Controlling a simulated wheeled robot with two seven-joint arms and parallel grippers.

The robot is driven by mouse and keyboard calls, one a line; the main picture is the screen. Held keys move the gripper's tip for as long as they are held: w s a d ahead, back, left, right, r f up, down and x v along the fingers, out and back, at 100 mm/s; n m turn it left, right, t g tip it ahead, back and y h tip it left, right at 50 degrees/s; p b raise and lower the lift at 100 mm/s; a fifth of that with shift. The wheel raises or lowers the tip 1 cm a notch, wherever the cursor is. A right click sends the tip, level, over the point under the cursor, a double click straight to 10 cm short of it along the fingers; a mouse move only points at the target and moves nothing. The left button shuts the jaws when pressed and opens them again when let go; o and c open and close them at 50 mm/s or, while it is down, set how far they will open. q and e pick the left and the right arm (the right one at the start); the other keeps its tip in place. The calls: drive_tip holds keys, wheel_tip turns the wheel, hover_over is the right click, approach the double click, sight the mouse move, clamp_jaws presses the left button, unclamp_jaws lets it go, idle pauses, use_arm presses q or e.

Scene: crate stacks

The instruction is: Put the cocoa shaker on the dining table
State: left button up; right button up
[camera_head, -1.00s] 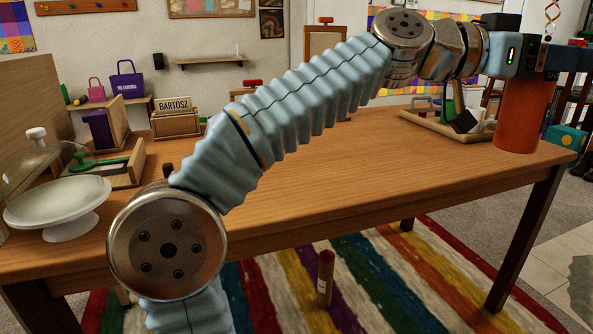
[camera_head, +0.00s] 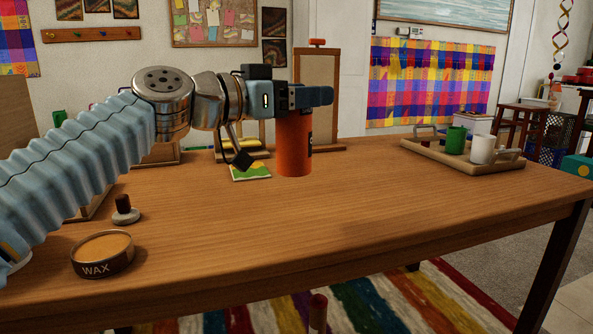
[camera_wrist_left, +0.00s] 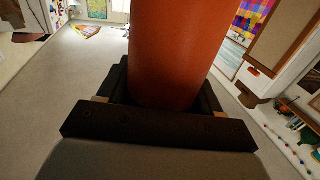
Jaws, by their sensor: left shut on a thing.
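The orange cylinder, which I take as the cocoa shaker (camera_head: 293,148), is upright in my left gripper (camera_head: 312,97), over the back middle of the wooden dining table (camera_head: 350,215) in the head view. The gripper is shut around its upper part. I cannot tell whether its base touches the tabletop. In the left wrist view the shaker (camera_wrist_left: 175,50) stands between the dark fingers (camera_wrist_left: 160,100), with grey floor visible beyond. My right gripper is not in view.
A wax tin (camera_head: 103,255) and a small knobbed stamp (camera_head: 125,212) are at the table's left. A colourful card (camera_head: 250,172) lies just left of the shaker. A tray (camera_head: 420,150) with a green cup and a white cup stands at the back right. The middle is clear.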

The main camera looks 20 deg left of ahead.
use_arm(q)
drive_tip(key=w+f+b, duration=0.2)
drive_tip(key=w+f, duration=0.8)
drive_tip(key=f, duration=0.1)
drive_tip(key=shift+w+a+f+b, duration=0.15)
drive_tip(key=shift+f+b, duration=0.05)
drive_tip(key=shift+b, duration=0.15)
drive_tip(key=shift+f+b, duration=0.2)
drive_tip(key=shift+b, duration=0.1)
drive_tip(key=o, duration=1.6)
drive_tip(key=shift+r, duration=0.15)
